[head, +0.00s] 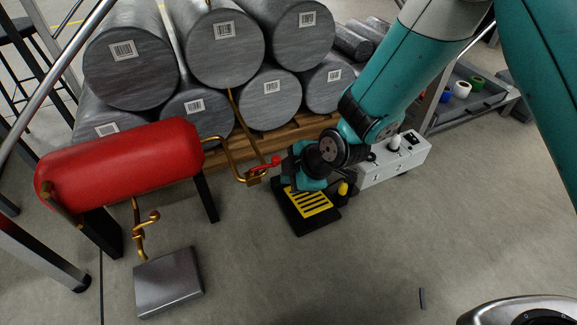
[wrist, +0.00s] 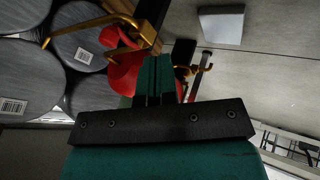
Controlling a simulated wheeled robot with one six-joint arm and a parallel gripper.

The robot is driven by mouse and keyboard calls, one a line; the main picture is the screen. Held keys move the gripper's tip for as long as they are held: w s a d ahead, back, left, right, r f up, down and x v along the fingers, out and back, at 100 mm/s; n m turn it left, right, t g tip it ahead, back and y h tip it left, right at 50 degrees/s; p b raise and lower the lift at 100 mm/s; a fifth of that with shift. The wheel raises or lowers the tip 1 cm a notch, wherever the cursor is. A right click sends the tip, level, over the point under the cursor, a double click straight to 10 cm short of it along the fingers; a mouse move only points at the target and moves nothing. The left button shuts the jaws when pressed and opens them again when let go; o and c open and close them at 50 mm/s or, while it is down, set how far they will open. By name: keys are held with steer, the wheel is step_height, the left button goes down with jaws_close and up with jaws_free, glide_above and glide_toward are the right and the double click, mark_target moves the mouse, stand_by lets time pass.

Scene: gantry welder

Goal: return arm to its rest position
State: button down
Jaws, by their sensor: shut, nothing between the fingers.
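My teal and black gripper (head: 288,163) is at the end of my teal arm, low in the middle of the head view. It is close to a red valve handle (head: 264,164) on a brass pipe (head: 242,172); I cannot tell whether they touch. In the wrist view the gripper's teal fingers (wrist: 154,72) are together with nothing visible between them. Red parts (wrist: 120,70) and brass piping (wrist: 110,23) show just beyond the fingers there.
A red tank (head: 120,160) stands at left on dark legs. Large grey cylinders (head: 225,50) are stacked behind. A yellow-and-black pedal (head: 308,203) and white control box (head: 395,160) are beside my gripper. A grey block (head: 168,282) is at front left. Front-centre floor is mostly clear.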

steer(key=s+d+r+m+g+p, duration=0.1)
steer(key=s+d+r+m+p, duration=0.25)
steer(key=r, duration=0.75)
steer(key=s+d+r+m+p, duration=0.2)
steer(key=s+d+r+p, duration=0.15)
steer(key=r, duration=0.65)
steer(key=s+d+r+m+g+h+p, duration=0.1)
steer(key=s+d+r+m+g+p, duration=0.2)
steer(key=s+r, duration=0.5)
steer(key=s+d+r+m+h+p, duration=0.1)
steer(key=s+d+r+m+p, duration=0.4)
steer(key=r, duration=0.4)
step_height(320, 180, up, 36)
steer(key=p, duration=3.4)
steer(key=shift+s+a+p, duration=0.2)
steer(key=shift+s+p, duration=0.05)
steer(key=shift+p, duration=0.05)
